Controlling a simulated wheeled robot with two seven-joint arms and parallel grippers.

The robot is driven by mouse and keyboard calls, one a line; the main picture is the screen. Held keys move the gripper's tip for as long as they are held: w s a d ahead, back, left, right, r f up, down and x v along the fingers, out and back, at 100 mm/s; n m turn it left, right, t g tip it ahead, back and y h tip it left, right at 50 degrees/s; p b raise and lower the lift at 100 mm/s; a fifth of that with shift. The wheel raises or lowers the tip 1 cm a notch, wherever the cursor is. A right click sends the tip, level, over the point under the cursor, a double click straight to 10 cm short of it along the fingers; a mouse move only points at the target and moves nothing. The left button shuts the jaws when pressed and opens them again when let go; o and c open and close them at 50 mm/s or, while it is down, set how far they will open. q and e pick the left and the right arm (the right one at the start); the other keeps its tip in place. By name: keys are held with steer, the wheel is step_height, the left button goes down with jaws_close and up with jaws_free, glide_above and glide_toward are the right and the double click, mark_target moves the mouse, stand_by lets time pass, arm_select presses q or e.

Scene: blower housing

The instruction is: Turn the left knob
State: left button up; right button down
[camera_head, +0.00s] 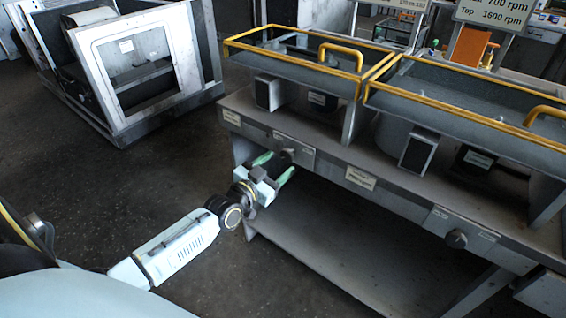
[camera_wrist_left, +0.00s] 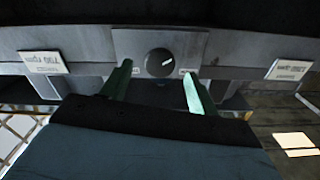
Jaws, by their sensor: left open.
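The left knob (camera_head: 286,157) is a dark round dial on the front panel of the grey bench, at the left bay. In the left wrist view the knob (camera_wrist_left: 160,62) has a white pointer mark, tilted up to the right. My left gripper (camera_head: 275,167) is open with green fingers. In the wrist view its fingertips (camera_wrist_left: 156,72) stand on either side of the knob, with a gap to it on both sides. I cannot tell how deep the fingers reach. A second knob (camera_head: 456,239) sits on the right part of the bench. My right gripper is not in view.
The grey bench (camera_head: 400,197) carries two trays with yellow rails (camera_head: 345,75) above the panel. Its lower shelf (camera_head: 330,275) lies beneath. A metal frame housing (camera_head: 165,105) stands at the back left. The dark floor between is clear.

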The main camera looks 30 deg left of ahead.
mark_target(285, 158)
arm_select(q)
steer(key=shift+w+d, duration=0.1)
steer(key=shift+w, duration=1.05)
steer(key=shift+w+b, duration=0.3)
steer(key=shift+w, duration=0.2)
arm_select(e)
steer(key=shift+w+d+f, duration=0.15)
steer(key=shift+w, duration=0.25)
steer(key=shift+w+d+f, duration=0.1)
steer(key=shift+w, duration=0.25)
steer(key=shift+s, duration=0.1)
